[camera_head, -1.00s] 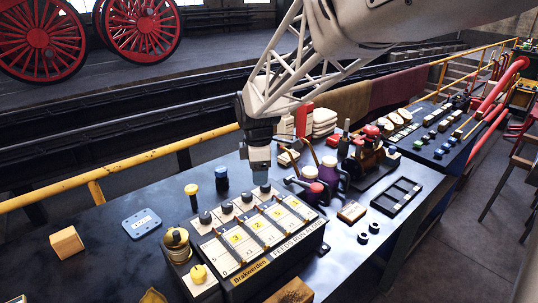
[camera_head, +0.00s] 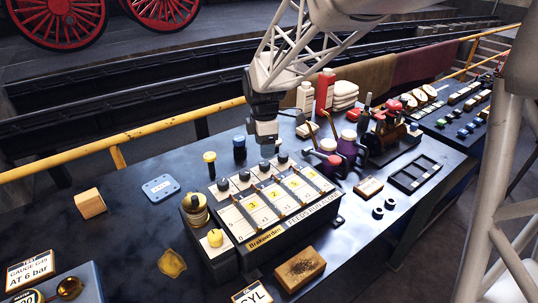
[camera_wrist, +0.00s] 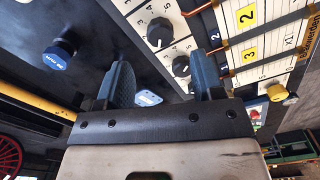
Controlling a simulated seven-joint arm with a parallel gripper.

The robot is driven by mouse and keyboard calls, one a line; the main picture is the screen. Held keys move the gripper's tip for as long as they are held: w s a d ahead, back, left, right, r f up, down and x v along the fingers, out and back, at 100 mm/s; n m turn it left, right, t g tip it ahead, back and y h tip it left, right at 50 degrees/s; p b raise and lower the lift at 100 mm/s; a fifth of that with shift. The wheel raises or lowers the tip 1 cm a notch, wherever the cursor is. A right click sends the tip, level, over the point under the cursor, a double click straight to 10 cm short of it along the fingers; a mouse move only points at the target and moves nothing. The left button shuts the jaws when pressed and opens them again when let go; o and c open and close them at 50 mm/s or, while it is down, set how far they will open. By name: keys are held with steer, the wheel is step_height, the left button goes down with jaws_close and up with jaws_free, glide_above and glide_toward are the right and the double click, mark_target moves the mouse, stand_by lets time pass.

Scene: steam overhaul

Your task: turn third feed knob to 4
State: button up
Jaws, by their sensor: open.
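The feed box (camera_head: 262,238) has a white sloped face with numbered strips, yellow number tags and a row of dark knobs along its back edge. The third knob from the left (camera_head: 264,165) is just below my gripper (camera_head: 266,146). The neighbouring knobs are the second (camera_head: 244,175) and the rightmost (camera_head: 282,157). In the wrist view two dark knobs with white pointer marks show, one upper (camera_wrist: 158,32) and one lower (camera_wrist: 182,65). My gripper (camera_wrist: 165,82) is open, its blue fingers spread and nothing visibly held. Whether the fingers straddle a knob, I cannot tell; which setting the third knob points to is unclear.
A blue-topped button (camera_head: 239,146) and a yellow-topped one (camera_head: 209,158) stand behind the box. Purple oil cans (camera_head: 347,146) stand to the right. A wooden block (camera_head: 300,268) lies in front. A blue plate (camera_head: 160,188) lies left, with bare bench around it.

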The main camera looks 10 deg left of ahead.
mark_target(265, 163)
steer(key=shift+f, duration=3.3)
steer(key=shift+c, duration=0.3)
steer(key=c, duration=0.9)
steer(key=shift+o, duration=0.2)
